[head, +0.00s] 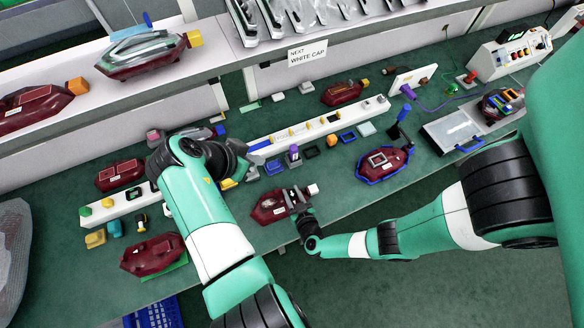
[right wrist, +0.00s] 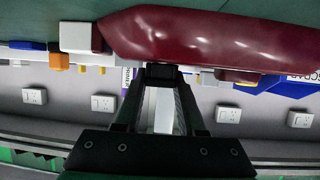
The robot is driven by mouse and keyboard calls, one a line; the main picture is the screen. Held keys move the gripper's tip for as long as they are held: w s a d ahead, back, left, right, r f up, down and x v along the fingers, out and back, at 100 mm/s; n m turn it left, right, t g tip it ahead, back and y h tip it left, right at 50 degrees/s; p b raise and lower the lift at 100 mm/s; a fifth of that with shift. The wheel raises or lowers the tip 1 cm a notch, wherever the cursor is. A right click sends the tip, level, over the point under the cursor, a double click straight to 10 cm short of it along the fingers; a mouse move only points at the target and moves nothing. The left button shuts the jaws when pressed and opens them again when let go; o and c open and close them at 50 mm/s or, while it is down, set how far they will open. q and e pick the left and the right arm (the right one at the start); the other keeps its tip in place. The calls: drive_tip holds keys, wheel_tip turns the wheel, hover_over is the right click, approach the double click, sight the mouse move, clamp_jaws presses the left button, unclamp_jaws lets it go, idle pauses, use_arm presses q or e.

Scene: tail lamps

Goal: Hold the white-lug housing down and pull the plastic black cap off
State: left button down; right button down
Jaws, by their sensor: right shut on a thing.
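The dark red housing (head: 268,209) with a white lug (head: 313,189) at its right end lies near the table's front edge. In the right wrist view the housing (right wrist: 195,35) fills the top, with the white lug (right wrist: 75,37) at its left. My right gripper (head: 297,198) is at the housing's right part, near the lug.
A white rail (head: 318,130) with coloured caps stands behind, with several loose caps in front of it. Another housing (head: 383,162) in a blue frame is to the right. More housings (head: 152,254) lie at left. Green table is bare between the housing and the blue-framed one.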

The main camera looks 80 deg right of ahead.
sight(292, 194)
drive_tip(key=shift+r, duration=0.7)
idle(0.6)
drive_tip(key=shift+r, duration=1.45)
drive_tip(key=shift+r, duration=2)
drive_tip(key=shift+c, duration=2.1)
unclamp_jaws()
